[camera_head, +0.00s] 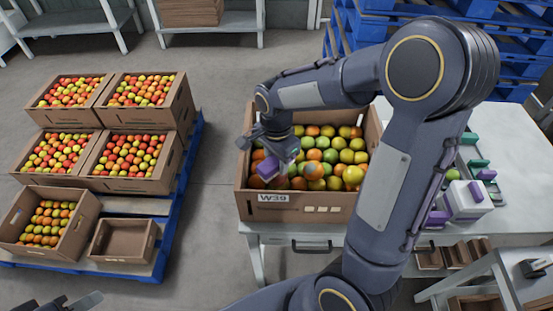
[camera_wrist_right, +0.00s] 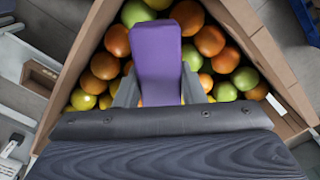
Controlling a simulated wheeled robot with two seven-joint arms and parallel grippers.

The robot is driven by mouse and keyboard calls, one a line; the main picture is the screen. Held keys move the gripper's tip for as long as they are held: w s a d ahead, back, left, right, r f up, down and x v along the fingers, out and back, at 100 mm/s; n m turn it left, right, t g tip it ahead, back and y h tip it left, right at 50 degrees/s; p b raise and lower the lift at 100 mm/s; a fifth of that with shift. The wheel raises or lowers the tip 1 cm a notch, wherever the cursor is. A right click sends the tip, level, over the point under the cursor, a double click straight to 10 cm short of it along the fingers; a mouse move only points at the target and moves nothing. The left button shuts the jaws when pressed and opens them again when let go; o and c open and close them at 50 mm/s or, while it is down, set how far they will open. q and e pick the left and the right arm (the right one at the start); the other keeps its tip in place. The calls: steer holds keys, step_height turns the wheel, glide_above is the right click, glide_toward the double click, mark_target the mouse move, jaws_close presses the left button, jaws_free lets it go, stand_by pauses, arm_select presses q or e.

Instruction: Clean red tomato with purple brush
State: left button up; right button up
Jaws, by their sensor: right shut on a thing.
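My right gripper (camera_head: 275,148) is shut on the purple brush (camera_head: 268,168) above the left part of a cardboard box (camera_head: 290,208) marked W39. In the right wrist view the purple brush (camera_wrist_right: 158,62) stands between the two grey fingers (camera_wrist_right: 160,92), over the fruit. The box holds green, yellow and orange-red tomatoes (camera_wrist_right: 210,41); I cannot tell which one is the red tomato, or whether the brush touches any. Part of my left gripper (camera_head: 70,302) shows at the bottom left edge, mostly cut off.
The box stands on a white table (camera_head: 510,140). At its right are a white block (camera_head: 468,200) with purple pieces and green items. Full tomato boxes (camera_head: 140,185) and an empty box (camera_head: 122,258) sit on a blue pallet (camera_head: 183,190) at left. Blue pallets (camera_head: 512,75) are stacked behind.

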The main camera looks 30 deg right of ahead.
steer(key=shift+f, duration=0.3)
steer(key=shift+d, duration=0.1)
steer(key=shift+w+d, duration=0.25)
steer(key=shift+d, duration=0.7)
steer(key=shift+a, duration=0.1)
steer(key=shift+s+a, duration=0.3)
steer(key=shift+a, duration=0.75)
steer(key=shift+s+a, duration=0.25)
steer(key=shift+a, duration=0.75)
steer(key=shift+w+d, duration=0.2)
steer(key=shift+d, duration=0.55)
steer(key=shift+w+d, duration=0.15)
steer(key=shift+d, duration=0.55)
steer(key=shift+w+d, duration=0.2)
steer(key=shift+d, duration=0.55)
steer(key=shift+a, duration=0.1)
steer(key=shift+s+a, duration=0.3)
steer(key=shift+a, duration=0.75)
steer(key=shift+s+a, duration=0.25)
steer(key=shift+a, duration=0.8)
